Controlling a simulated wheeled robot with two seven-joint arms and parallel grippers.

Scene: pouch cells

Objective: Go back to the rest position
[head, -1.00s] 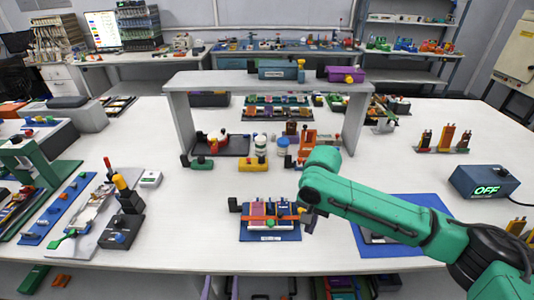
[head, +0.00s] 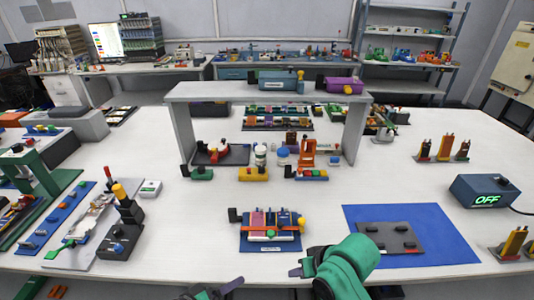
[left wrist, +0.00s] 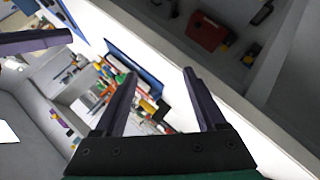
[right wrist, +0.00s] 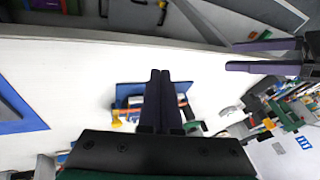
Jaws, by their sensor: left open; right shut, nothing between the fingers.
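My right gripper (head: 294,271) is low in the head view, at the table's front edge, with its green arm behind it. In the right wrist view its fingers (right wrist: 160,74) are together and hold nothing. My left gripper (head: 216,293) shows only partly at the bottom edge of the head view. In the left wrist view its fingers (left wrist: 160,75) are apart and empty. Its fingers also show at the right of the right wrist view (right wrist: 238,56). Both grippers are clear of the blue fixture (head: 270,243), which holds pink and white pouch pieces.
A blue mat (head: 440,236) with a grey plate (head: 391,238) lies to the right. A black post with a yellow top (head: 121,198) stands to the left. A grey bridge (head: 270,92) spans the back. The white table front (head: 200,262) is clear between them.

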